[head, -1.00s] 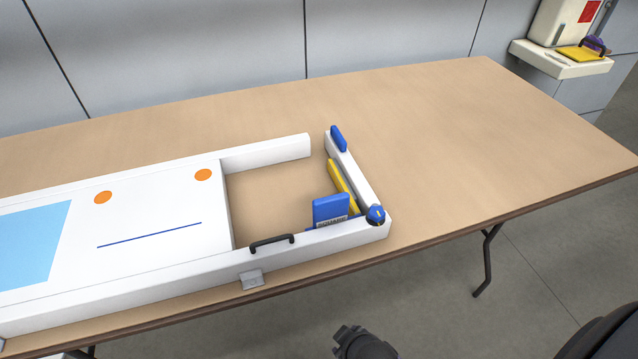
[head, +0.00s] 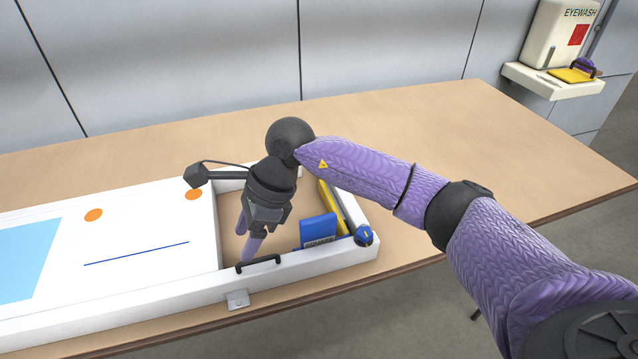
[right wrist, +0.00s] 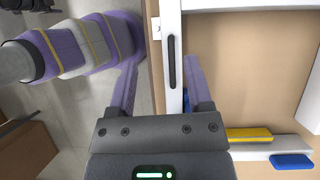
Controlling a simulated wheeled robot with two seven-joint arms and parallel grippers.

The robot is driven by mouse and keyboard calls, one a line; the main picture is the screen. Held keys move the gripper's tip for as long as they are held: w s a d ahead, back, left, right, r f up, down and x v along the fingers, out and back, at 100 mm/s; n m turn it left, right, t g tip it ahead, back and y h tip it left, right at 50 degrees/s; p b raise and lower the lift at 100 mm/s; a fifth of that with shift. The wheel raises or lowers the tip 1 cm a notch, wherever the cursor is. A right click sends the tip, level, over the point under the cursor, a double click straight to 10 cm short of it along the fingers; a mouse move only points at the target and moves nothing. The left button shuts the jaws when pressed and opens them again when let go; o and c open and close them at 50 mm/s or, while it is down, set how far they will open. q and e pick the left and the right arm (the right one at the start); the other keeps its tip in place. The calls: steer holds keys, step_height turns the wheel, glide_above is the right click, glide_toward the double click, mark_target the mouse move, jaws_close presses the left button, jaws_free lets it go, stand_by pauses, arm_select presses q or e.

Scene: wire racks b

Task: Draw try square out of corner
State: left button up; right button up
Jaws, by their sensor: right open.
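What looks like the try square sits in the near right corner of the white frame (head: 312,269). I see a blue labelled block (head: 318,228) near the front rail and a yellow bar (head: 331,207) along the right rail. I cannot tell whether they are one piece. My right gripper (head: 247,236) is open and empty, pointing down near the front rail, left of the blue block. In the right wrist view its fingers (right wrist: 162,62) appear on either side of the rail's black handle (right wrist: 172,62). The yellow bar (right wrist: 248,134) shows there; the blue part is mostly hidden behind a finger.
A white panel (head: 130,232) with orange dots fills the frame's left part. The tabletop (head: 440,140) is clear behind and right. An eyewash unit (head: 552,45) is on the wall.

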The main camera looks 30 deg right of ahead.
mark_target(326, 215)
steer(key=d+r+h, duration=0.1)
steer(key=d+h, duration=0.1)
steer(key=d, duration=0.2)
steer(key=d+r+h, duration=0.1)
steer(key=d+h, duration=0.1)
steer(key=d, duration=0.2)
steer(key=d+r+h, duration=0.1)
steer(key=d+h, duration=0.2)
steer(key=d, duration=0.2)
steer(key=shift+w+d+r+g, duration=0.1)
steer(key=shift+w+g, duration=0.2)
steer(key=shift+g, duration=0.1)
steer(key=shift+d+f, duration=0.25)
steer(key=shift+d, duration=0.05)
steer(key=f, duration=0.3)
steer(key=f+b, duration=0.1)
steer(key=f, duration=0.2)
steer(key=f+b, duration=0.1)
steer(key=f, duration=0.2)
steer(key=shift+s+d, duration=0.15)
steer(key=shift+d, duration=0.25)
jaws_close()
